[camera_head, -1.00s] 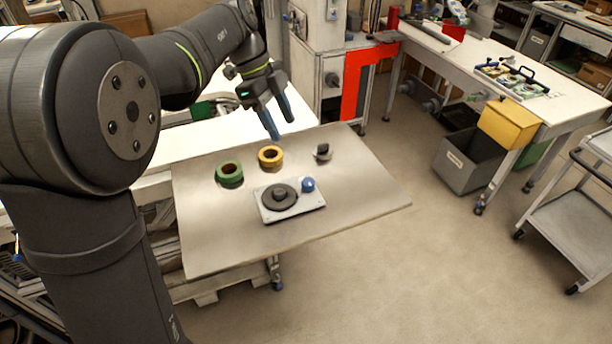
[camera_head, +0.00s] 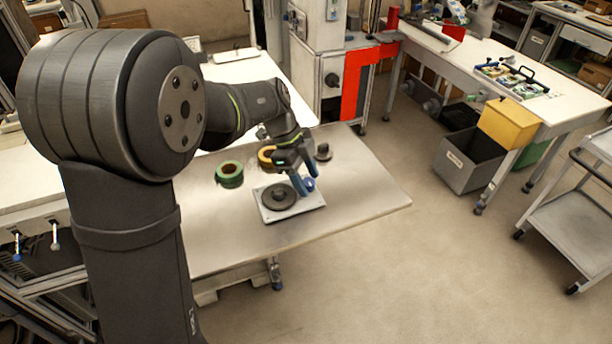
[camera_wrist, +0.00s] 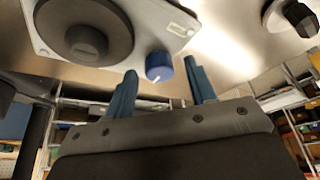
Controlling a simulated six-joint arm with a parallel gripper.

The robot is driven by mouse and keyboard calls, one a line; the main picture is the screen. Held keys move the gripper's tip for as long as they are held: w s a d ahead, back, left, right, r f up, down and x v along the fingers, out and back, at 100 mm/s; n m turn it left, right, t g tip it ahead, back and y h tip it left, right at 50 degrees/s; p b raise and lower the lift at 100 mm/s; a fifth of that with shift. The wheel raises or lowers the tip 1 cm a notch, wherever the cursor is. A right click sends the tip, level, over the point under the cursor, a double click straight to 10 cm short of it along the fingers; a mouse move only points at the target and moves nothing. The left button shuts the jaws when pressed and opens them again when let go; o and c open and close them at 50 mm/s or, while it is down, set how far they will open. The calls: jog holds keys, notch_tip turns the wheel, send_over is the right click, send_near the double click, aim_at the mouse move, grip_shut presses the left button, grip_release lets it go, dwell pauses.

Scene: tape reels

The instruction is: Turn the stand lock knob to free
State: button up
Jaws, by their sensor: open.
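The stand (camera_head: 264,211) is a pale plate with a dark round reel hub (camera_head: 279,196) on the table. Its blue lock knob (camera_head: 309,184) sits at the plate's right side, partly hidden by my gripper in the head view. In the wrist view the knob (camera_wrist: 159,67) shows a white pointer line, beside the dark hub (camera_wrist: 84,32). My gripper (camera_head: 304,196) is open with blue fingers. In the wrist view its fingertips (camera_wrist: 162,73) stand on either side of the knob, apart from it.
A green tape reel (camera_head: 229,175) and a yellow tape reel (camera_head: 266,157) lie behind the stand; my gripper partly covers the yellow one. A small dark object (camera_head: 323,152) stands at the back right. The table's (camera_head: 365,190) right side is clear.

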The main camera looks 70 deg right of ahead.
jog(key=c, duration=1)
jog(key=n+h, duration=0.1)
jog(key=n, duration=0.3)
jog(key=shift+a+n+t+h, duration=0.1)
jog(key=shift+n+t+h, duration=0.2)
jog(key=shift+n+h, duration=0.1)
jog(key=n, duration=0.2)
jog(key=n+h, duration=0.1)
jog(key=n, duration=0.1)
jog(key=shift+s+a+r+t+h, duration=0.1)
jog(key=shift+s+t+h, duration=0.05)
jog(key=shift+t+h, duration=0.2)
jog(key=n+t, duration=0.1)
jog(key=n, duration=0.4)
jog(key=shift+s+t+h, duration=0.1)
jog(key=shift+t+h, duration=0.25)
jog(key=shift+s+n+t, duration=0.1)
jog(key=shift+n+t, duration=0.7)
jog(key=shift+n, duration=1.4)
